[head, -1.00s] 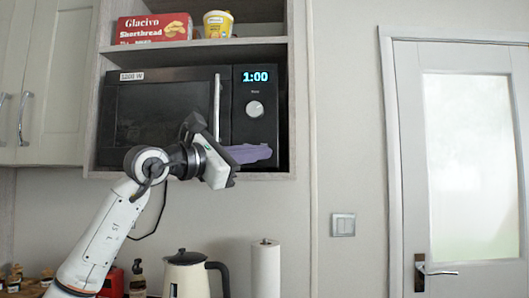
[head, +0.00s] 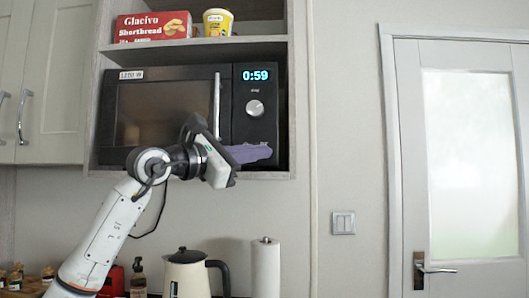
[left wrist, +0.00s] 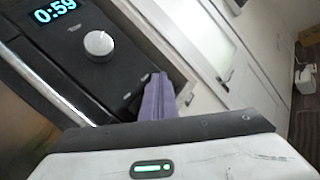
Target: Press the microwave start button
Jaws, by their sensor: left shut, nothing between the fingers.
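The black microwave (head: 160,112) sits in a shelf niche, its door shut and its window lit from inside. Its display (head: 256,75) reads 0:59. A round knob (head: 256,108) is below the display and also shows in the left wrist view (left wrist: 98,43). The start button is not visible in the head view; my gripper covers the lower panel. My left gripper (head: 262,153) has purple fingers, shut and empty, at the lower part of the control panel. The fingers also show in the left wrist view (left wrist: 158,98), against or very near the panel; contact cannot be told. My right gripper is not in view.
A red shortbread box (head: 153,27) and a yellow tub (head: 218,22) stand on the shelf above. A cream kettle (head: 187,273) and a paper roll (head: 265,268) stand below. A door (head: 405,150) is at right.

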